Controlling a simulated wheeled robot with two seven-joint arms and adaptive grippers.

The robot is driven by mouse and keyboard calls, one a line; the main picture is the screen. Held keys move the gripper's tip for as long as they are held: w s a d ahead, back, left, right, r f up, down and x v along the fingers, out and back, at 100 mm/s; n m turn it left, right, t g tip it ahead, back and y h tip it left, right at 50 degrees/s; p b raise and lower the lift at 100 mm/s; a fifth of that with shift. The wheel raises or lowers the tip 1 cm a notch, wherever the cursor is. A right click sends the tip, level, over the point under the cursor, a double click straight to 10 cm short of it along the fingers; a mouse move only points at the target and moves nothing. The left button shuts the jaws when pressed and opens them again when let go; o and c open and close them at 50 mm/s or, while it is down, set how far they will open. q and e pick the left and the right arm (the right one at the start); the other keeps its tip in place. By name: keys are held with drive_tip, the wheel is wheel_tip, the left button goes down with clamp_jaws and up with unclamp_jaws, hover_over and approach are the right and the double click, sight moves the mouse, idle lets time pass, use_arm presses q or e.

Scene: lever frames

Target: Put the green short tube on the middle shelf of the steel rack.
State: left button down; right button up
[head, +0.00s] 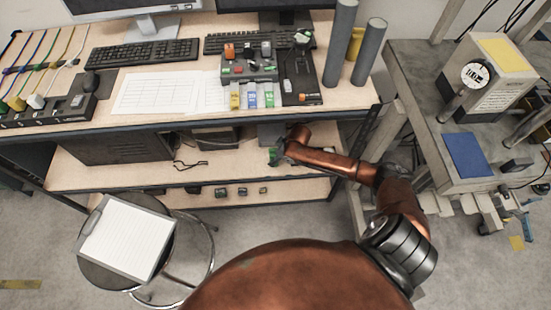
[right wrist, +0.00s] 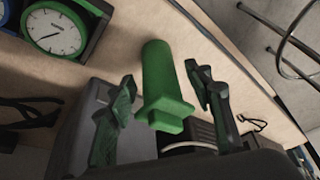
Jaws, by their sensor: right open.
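A green short tube (right wrist: 166,80) with a blocky, flanged near end shows in the right wrist view. It appears to lie on the pale wooden shelf. My right gripper (right wrist: 162,76) is open, one dark green finger on each side of the tube, with gaps visible on both sides. In the head view my right gripper (head: 274,154) reaches into the shelf space under the desk; I cannot tell the tube apart from the green fingers there. My left gripper is not in view. I cannot make out a steel rack for certain.
The desk top (head: 150,75) is just above my right arm. Near the tube are a round dial clock (right wrist: 55,32) and a grey box (right wrist: 85,130). A stool with a clipboard (head: 127,238) stands front left. A grey bench (head: 420,95) stands at right.

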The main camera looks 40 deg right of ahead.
drive_tip(key=p+v, duration=0.1)
drive_tip(key=v, duration=0.4)
drive_tip(key=shift+f, duration=0.1)
